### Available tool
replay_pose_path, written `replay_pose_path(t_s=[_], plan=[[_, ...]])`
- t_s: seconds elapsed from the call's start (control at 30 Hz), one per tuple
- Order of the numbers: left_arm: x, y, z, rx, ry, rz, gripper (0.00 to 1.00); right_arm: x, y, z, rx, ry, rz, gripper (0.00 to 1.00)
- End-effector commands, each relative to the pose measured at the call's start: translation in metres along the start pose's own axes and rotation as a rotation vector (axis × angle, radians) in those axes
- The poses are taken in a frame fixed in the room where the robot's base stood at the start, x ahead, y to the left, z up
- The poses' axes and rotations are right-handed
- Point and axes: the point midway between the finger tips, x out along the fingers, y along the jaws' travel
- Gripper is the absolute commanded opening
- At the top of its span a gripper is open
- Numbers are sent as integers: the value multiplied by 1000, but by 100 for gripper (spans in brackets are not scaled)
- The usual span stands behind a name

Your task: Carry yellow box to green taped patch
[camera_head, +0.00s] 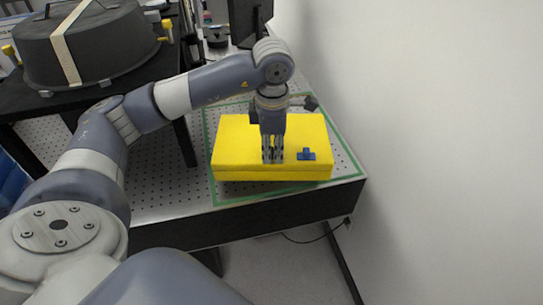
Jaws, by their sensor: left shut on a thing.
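The yellow box (235,145) is a flat, closed case with a small blue T-shaped piece (307,155) on its lid. It sits at, or just above, the perforated table within the green taped patch (347,150); I cannot tell whether it touches the table. The green tape shows around the box on several sides. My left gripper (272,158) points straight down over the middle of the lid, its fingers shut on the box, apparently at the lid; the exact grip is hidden. My right gripper is not in view.
A white wall (430,140) runs close along the right. A large dark round lidded vessel (90,45) with a pale strap stands on a black table at upper left. A dark monitor (250,20) stands at the back. A cable (305,240) lies on the floor.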

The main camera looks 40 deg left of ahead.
Motion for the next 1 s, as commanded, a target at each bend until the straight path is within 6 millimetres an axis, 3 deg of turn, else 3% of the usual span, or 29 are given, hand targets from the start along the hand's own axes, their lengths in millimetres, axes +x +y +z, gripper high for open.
replay_pose_path(t_s=[0.2, 0.43, 0.63, 1.0], plan=[[0, 38, 3, -3, -5, 5, 0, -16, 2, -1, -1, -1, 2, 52], [6, 63, 5, -1, -5, 6, 0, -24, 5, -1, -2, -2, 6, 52], [11, 67, 5, 1, -4, 5, 0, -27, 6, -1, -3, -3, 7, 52], [43, 65, 5, 0, -5, 7, 0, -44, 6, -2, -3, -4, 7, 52]])
